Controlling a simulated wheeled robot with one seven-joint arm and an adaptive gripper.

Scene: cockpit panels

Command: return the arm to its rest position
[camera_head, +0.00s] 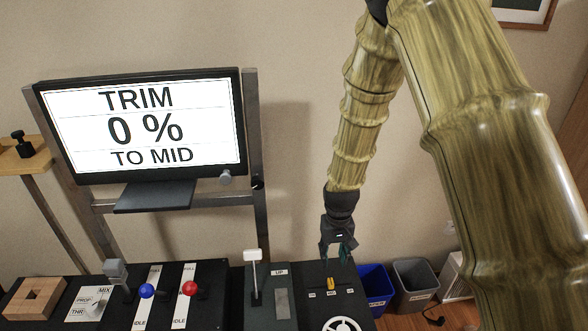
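My arm comes down from the top right, its links covered in a yellow-brown bamboo-like pattern. My gripper (338,254) hangs at its end, dark and pointing down, above the right part of the black cockpit panel. It appears apart from the small yellow trim lever (331,283) below it. No held object is visible, but the fingers are too small and dark to tell whether they are open or shut.
A monitor (143,126) reads "TRIM 0 % TO MID". On the panel stand a blue knob (147,291), a red knob (190,288), a white-topped lever (253,256) and a white wheel (342,325). Blue (375,287) and grey (415,284) bins stand at right.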

